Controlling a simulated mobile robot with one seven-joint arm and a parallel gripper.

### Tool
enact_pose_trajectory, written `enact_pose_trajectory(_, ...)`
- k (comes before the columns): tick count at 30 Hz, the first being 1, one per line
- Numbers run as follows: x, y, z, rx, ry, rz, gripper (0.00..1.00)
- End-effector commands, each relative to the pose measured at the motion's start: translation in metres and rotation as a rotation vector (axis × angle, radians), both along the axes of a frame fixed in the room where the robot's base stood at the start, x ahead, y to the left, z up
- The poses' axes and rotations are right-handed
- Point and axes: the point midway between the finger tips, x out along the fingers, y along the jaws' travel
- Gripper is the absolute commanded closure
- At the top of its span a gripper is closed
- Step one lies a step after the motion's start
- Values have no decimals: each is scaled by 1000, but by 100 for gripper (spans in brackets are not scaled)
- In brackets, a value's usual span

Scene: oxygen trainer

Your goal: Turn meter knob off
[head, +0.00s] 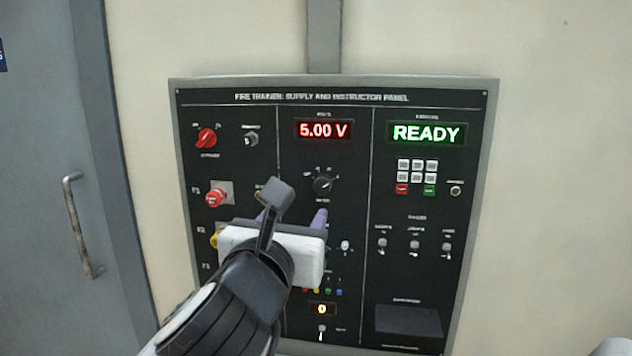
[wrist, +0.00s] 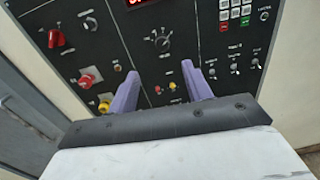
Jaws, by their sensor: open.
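The meter knob (head: 323,183) is a black round knob with a light pointer, in the middle column of the panel (head: 345,98) below the red 5.00 V display (head: 324,130). It also shows in the wrist view (wrist: 162,45), above and beyond the gap between the fingers. My gripper (head: 292,215) is in front of the panel, a little below and left of the knob in the head view. Its two purple fingers are open in the wrist view (wrist: 158,85), with nothing between them. My arm hides part of the panel's lower left and middle.
A red rotary switch (head: 206,138) and a red button (head: 216,196) are at the panel's left. A keypad (head: 417,172) and several toggle switches (head: 414,247) are at the right, under a green READY display (head: 428,133). A grey door with a handle (head: 80,225) stands at far left.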

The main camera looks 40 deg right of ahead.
Motion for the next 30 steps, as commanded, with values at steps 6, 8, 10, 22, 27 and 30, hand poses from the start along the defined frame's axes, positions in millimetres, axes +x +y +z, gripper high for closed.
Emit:
enact_pose_trajectory(6,10,-19,-4,48,-12,-1,50)
enact_pose_trajectory(8,17,-28,-4,48,-11,-1,50)
enact_pose_trajectory(10,26,-39,-3,47,-9,-1,50)
enact_pose_trajectory(22,73,-100,-3,43,-12,0,50)
enact_pose_trajectory(27,81,-110,-4,43,-15,1,50)
enact_pose_trajectory(30,83,-112,-5,43,-16,1,50)
